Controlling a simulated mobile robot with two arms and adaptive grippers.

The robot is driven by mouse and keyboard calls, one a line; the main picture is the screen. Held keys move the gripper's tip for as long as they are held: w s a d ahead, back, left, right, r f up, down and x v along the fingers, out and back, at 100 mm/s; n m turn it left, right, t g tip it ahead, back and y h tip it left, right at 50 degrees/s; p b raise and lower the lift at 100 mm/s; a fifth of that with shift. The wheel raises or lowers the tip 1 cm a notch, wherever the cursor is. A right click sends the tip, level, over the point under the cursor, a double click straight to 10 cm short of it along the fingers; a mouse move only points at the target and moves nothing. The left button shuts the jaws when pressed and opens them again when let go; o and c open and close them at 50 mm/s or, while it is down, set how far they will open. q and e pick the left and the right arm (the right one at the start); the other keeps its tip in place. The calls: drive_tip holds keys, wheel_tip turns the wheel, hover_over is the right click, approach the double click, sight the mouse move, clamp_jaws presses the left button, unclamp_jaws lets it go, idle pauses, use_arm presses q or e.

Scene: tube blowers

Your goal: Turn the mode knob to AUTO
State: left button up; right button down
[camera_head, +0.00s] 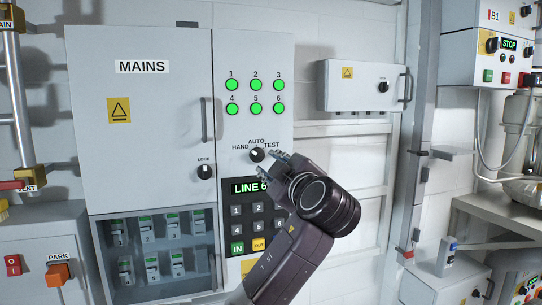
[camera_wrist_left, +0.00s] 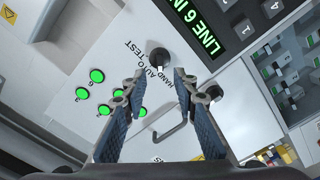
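The mode knob (camera_head: 257,155) is a small black knob on the grey mains cabinet, below the labels HAND, AUTO and TEST. It also shows in the left wrist view (camera_wrist_left: 158,58), just beyond the fingertips. Which label its pointer faces is too small to tell. My left gripper (camera_head: 277,160) is close to the knob at its right in the head view. In the left wrist view my left gripper (camera_wrist_left: 160,80) has its two fingers apart with nothing between them. Contact with the knob does not show. My right gripper is not in view.
A LOCK knob (camera_head: 205,172) and the cabinet door handle (camera_head: 206,120) lie left of the mode knob. The LINE 6 display (camera_head: 250,187) and a keypad are below it. Several green lamps (camera_head: 255,96) are above. A small wall box (camera_head: 362,86) hangs to the right.

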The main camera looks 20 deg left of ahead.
sight(258, 157)
use_arm(q)
drive_tip(key=p+x, duration=0.4)
drive_tip(key=x, duration=0.3)
drive_tip(key=shift+w+a+r+p, duration=0.1)
drive_tip(key=shift+w+a+p, duration=0.15)
drive_tip(key=shift+p, duration=0.05)
drive_tip(key=shift+d, duration=0.1)
drive_tip(key=shift+w, duration=0.1)
clamp_jaws()
